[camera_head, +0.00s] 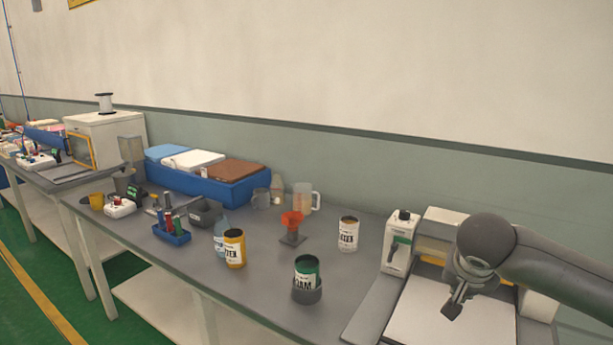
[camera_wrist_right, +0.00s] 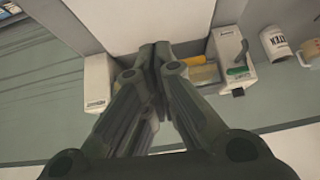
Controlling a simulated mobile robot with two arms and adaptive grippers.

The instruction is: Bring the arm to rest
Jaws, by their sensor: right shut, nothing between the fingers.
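My right gripper (camera_head: 456,302) comes in from the right in the head view. It hangs over a white flat slab (camera_head: 425,320) in a grey-and-white bench machine (camera_head: 370,318). In the right wrist view my right gripper (camera_wrist_right: 155,50) has its fingers together, with nothing seen between them. The white slab (camera_wrist_right: 130,20) lies beyond the fingertips there. Whether the fingertips touch it I cannot tell. My left gripper is not in view.
A white dispenser (camera_head: 398,242) with a green part stands left of my right gripper. A blue bin (camera_head: 225,186) stands behind.

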